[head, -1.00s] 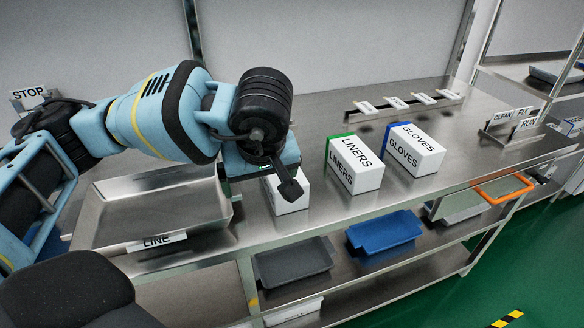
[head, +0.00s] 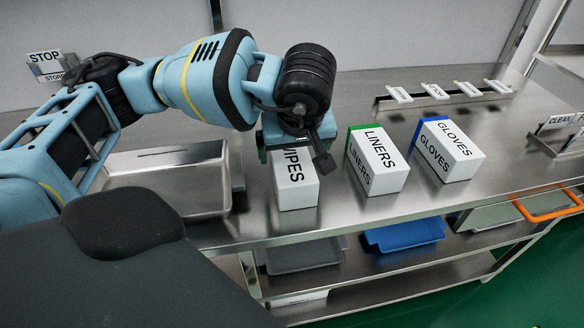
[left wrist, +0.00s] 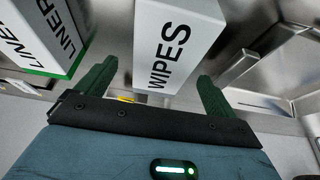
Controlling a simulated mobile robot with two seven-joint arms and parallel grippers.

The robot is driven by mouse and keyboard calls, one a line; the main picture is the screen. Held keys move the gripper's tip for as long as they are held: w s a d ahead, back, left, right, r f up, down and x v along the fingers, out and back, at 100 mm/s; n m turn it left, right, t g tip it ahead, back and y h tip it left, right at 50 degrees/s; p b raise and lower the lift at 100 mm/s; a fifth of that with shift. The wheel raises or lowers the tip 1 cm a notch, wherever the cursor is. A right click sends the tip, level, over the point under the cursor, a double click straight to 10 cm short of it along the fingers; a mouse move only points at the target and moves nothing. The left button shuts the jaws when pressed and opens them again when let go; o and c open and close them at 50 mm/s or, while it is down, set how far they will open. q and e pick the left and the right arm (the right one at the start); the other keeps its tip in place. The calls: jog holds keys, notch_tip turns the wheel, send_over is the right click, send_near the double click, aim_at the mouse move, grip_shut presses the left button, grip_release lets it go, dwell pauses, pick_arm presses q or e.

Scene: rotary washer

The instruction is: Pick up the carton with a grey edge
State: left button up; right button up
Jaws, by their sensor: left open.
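The white WIPES carton (head: 296,188) stands on the steel bench, left of the other two cartons. No green or blue edge shows on it, and its far top edge is hidden behind my gripper in the head view. My left gripper (head: 290,140) is at the far upper end of this carton. In the left wrist view the WIPES carton (left wrist: 168,45) reaches between the two spread green fingers of my left gripper (left wrist: 155,88). The gripper is open, and I cannot tell whether a finger touches the carton. My right gripper is not in view.
A LINERS carton (head: 378,162) with a green edge and a GLOVES carton (head: 448,150) with a blue edge stand close to the right. A steel tray (head: 165,190) lies left. A blue tray (head: 405,234) is on the shelf below. The bench behind is largely clear.

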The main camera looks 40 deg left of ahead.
aim_at(291, 158)
pick_arm(q)
jog(key=shift+x, duration=2.55)
jog(key=shift+s, duration=0.15)
jog(key=c, duration=1.2)
notch_tip(291, 158, up, 10)
jog(key=shift+c, duration=0.2)
